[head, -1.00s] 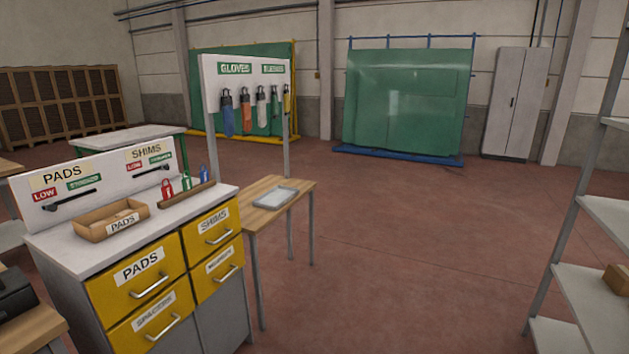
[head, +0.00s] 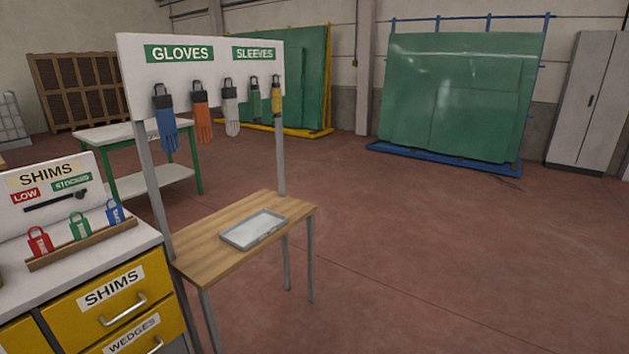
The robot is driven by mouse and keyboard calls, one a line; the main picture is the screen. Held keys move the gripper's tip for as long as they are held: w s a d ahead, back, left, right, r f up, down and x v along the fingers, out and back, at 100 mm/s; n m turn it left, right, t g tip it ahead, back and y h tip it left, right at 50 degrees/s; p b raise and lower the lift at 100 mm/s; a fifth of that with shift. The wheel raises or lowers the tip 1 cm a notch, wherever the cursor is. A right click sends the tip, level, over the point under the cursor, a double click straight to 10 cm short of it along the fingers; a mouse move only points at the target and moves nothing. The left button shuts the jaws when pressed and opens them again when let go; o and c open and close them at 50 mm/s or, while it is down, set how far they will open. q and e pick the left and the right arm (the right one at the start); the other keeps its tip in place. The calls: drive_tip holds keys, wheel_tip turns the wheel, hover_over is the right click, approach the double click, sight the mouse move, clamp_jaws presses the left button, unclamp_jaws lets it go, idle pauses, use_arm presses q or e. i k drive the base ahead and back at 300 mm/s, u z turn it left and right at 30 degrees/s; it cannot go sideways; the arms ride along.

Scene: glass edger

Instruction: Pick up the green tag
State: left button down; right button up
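The green tag (head: 80,227) stands in a brown wooden rack (head: 84,245) on top of the white-topped cabinet at the left of the head view. A red tag (head: 40,242) stands to its left and a blue tag (head: 115,213) to its right in the same rack. The tags have a loop at the top and white lettering too small to read surely. Neither of my grippers shows in the view.
The cabinet has yellow drawers (head: 112,297) with protruding handles. Right of it stands a wooden table (head: 207,254) with a grey tray (head: 254,229), under a glove board (head: 207,51) on posts. Open red floor (head: 440,260) lies to the right.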

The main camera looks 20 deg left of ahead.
sight(81, 229)
drive_tip(key=u, duration=1.05)
drive_tip(key=i, duration=1.3)
drive_tip(key=u, duration=1.05)
